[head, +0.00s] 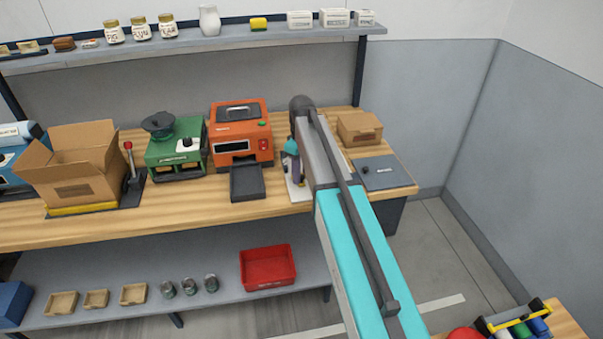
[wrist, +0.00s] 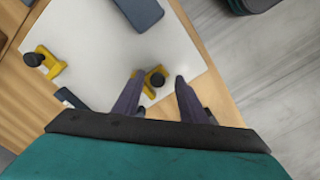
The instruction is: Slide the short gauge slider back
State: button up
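A white gauge plate (wrist: 105,50) lies on the wooden bench in the wrist view. It carries two yellow sliders with black knobs: one slider (wrist: 46,63) at the left, another slider (wrist: 155,80) near the lower middle. I cannot tell by length which is the short one. My gripper (wrist: 158,82) is open, its two dark fingers on either side of the lower-middle slider's knob; contact is not clear. In the head view my arm hides most of the plate (head: 297,192), and the purple gripper (head: 291,165) shows only partly above it.
Dark blocks (wrist: 138,12) lie on the plate's upper edge and left of my fingers. On the bench, an orange machine (head: 240,135) with a dark tray stands left of my gripper; a cardboard box (head: 360,130) and grey panel (head: 382,172) are right. The bench edge is close.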

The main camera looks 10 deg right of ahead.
notch_tip(320, 180, up, 14)
jog(key=b, duration=0.3)
jog(key=shift+f, duration=0.2)
dwell(0.4)
jog(key=shift+s+f, duration=0.1)
jog(key=shift+f, duration=0.05)
dwell(0.3)
